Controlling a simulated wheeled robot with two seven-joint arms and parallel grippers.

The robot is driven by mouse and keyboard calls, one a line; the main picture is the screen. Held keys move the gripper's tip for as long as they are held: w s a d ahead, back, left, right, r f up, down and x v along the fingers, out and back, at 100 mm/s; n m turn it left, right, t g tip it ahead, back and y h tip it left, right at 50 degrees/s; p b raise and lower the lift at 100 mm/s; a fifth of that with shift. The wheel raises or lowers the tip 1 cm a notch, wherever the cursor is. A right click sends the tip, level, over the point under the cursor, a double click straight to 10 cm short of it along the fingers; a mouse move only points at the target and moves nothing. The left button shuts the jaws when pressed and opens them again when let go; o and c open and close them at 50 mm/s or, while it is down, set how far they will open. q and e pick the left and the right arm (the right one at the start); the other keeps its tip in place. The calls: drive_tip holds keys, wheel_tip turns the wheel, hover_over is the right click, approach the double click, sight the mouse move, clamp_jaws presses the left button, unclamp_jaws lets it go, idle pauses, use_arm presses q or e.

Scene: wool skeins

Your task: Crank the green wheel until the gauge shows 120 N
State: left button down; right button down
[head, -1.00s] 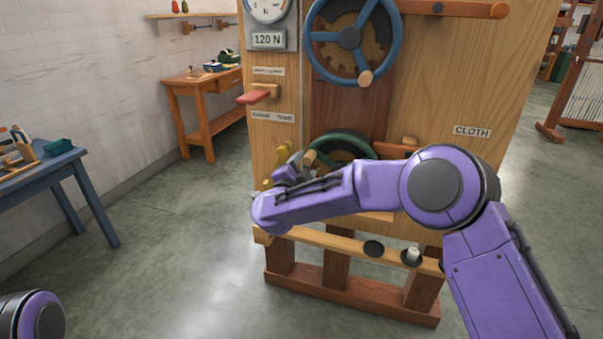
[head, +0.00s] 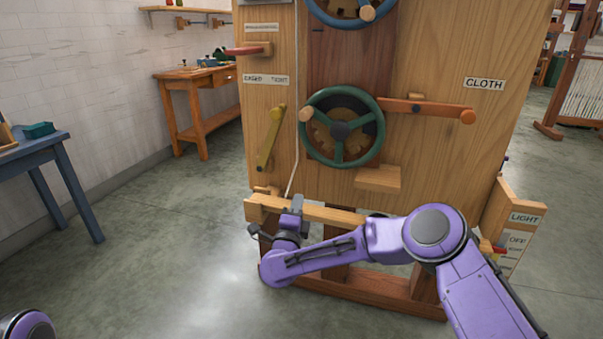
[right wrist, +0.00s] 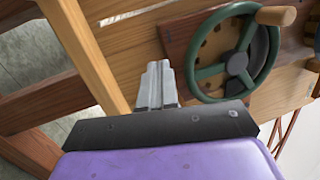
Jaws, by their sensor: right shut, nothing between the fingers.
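The green wheel (head: 378,134) is on the front of the wooden cabinet, with its wooden crank knob (head: 306,114) at the upper left of the rim. It also shows in the right wrist view (right wrist: 203,78), with the knob (right wrist: 276,16) at the upper right. My right gripper (head: 297,203) is below and left of the wheel, apart from it, in front of the cabinet's lower rail. In the right wrist view its fingers (right wrist: 157,80) are together and empty. The gauge is above the head view's top edge, so its reading is hidden now. My left gripper is out of view.
A blue wheel (head: 350,20) is partly cut off above. A yellow lever (head: 270,137), a red handle (head: 248,49) and an orange lever (head: 430,108) stick out around the green wheel. A wooden block (head: 378,178) sits below it.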

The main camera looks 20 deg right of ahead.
wheel_tip(320, 180, up, 7)
drive_tip(key=s+m+t+h, duration=0.3)
drive_tip(key=m+t, duration=0.2)
drive_tip(key=m, duration=1)
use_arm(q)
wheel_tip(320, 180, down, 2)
use_arm(e)
drive_tip(key=w+d+r, duration=0.2)
drive_tip(key=w+r, duration=0.4)
drive_tip(key=r, duration=0.5)
drive_tip(key=shift+w+d, duration=0.35)
